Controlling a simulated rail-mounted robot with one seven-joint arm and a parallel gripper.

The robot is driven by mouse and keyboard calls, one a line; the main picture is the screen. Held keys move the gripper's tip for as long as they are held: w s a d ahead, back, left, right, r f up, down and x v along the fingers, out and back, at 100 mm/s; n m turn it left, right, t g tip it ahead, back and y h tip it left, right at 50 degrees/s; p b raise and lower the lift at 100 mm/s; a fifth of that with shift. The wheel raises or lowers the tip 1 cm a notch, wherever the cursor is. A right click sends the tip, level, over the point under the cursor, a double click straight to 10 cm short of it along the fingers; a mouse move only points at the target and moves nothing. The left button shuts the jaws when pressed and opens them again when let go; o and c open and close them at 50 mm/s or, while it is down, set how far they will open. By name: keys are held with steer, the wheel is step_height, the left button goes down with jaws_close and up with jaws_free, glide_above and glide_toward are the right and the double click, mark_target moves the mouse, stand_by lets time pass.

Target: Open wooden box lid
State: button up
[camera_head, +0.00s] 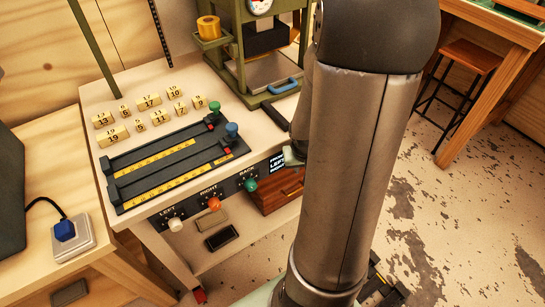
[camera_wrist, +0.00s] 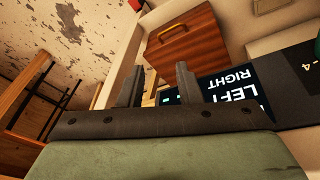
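The wooden box (camera_head: 282,194) is reddish brown and sits under the front panel of the workbench, partly hidden by my arm. In the head view only a small part of my gripper shows beside the panel, mostly hidden by my arm.
The bench front carries a lit display (camera_head: 277,162) and several coloured knobs, close to my gripper. Number blocks (camera_head: 150,102) and a black slider unit (camera_head: 170,165) lie on top. A green press stand (camera_head: 243,60) is behind. A stool (camera_head: 470,57) stands at right.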

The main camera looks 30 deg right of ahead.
steer(key=s+d+f+m+t+y+b, duration=0.1)
steer(key=s+d+f+m+t+b, duration=0.25)
steer(key=f, duration=0.65)
steer(key=s+d+f+m+t+y+b, duration=0.1)
steer(key=s+f+m+t+b, duration=0.1)
steer(key=f+m+t+b, duration=0.55)
steer(key=s+d+f+m+t+y+b, duration=0.1)
steer(key=s+d+f+t+b, duration=0.2)
steer(key=f, duration=0.8)
steer(key=w+f+b, duration=0.1)
steer(key=w+b, duration=0.1)
steer(key=w, duration=0.7)
steer(key=w+f+b, duration=0.2)
steer(key=w+b, duration=0.1)
steer(key=w, duration=0.5)
steer(key=shift+w+a+f+g, duration=0.3)
steer(key=shift+w, duration=0.05)
jaws_close()
